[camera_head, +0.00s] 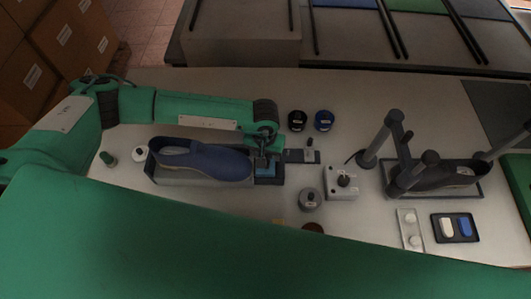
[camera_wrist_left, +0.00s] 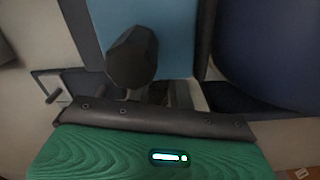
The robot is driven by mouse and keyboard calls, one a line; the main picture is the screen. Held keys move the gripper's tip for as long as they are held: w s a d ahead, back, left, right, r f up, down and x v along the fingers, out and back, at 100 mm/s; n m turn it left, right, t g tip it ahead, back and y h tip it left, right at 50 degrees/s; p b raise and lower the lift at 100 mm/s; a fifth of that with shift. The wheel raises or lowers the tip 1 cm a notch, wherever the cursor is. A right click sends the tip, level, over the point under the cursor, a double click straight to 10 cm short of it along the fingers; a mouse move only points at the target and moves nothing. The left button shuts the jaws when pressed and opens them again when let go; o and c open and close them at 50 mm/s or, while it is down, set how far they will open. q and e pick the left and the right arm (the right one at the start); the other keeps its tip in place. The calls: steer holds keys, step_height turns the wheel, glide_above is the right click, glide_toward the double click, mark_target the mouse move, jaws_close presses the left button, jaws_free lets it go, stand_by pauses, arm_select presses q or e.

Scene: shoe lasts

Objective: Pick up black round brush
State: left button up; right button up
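A dark, round, faceted knob (camera_wrist_left: 133,57), perhaps the top of the black round brush, shows in the left wrist view over a blue surface (camera_wrist_left: 178,35). In the head view, my left gripper (camera_head: 263,158) points down over the small dark tray with the blue pad (camera_head: 267,172), at the right end of the blue shoe. The gripper hides most of what stands there. I cannot tell whether its fingers are open or hold the knob. My right gripper is not in view.
The blue shoe (camera_head: 205,162) lies left of the gripper. A grey round pot (camera_head: 309,200), a white box with a black knob (camera_head: 342,183) and two dark cups (camera_head: 297,120) stand to the right. A dark shoe (camera_head: 445,176) sits among grey posts.

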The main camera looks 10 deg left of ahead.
arm_select(q)
jaws_close()
steer(key=shift+r, duration=0.1)
steer(key=shift+r, duration=0.45)
step_height(320, 180, up, 19)
steer(key=b, duration=0.6)
